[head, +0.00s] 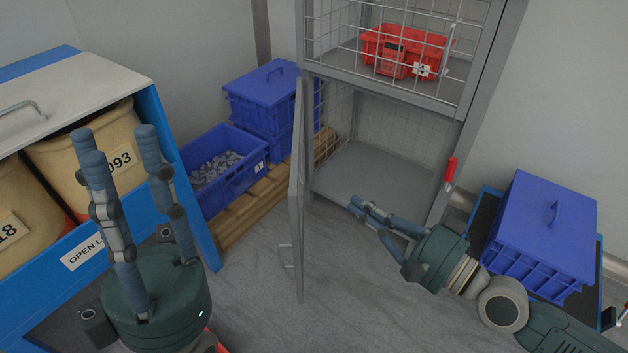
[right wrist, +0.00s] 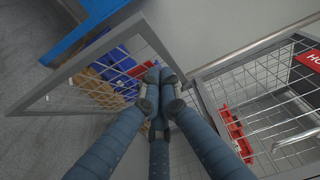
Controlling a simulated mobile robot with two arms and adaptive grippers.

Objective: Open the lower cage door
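The lower cage door (head: 297,190) stands swung out from the cage and is seen nearly edge-on in the head view. Its small handle (head: 287,257) is low on its left side. In the right wrist view the door's grey frame (right wrist: 80,59) is on the left. The lower compartment (head: 365,182) is uncovered and looks empty. My right gripper (head: 354,206) is right of the door, before the compartment, apart from the door. Its fingertips meet with nothing seen between them, also in the right wrist view (right wrist: 157,75). My left gripper (head: 112,146) is open and empty, fingers up, at lower left.
A red bin (head: 405,50) sits in the upper compartment behind wire mesh. Blue crates (head: 218,177) stand on a wooden pallet left of the door. A blue lidded crate (head: 540,235) is at right. A blue cabinet (head: 165,115) with barrels is at left. Floor around the door is clear.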

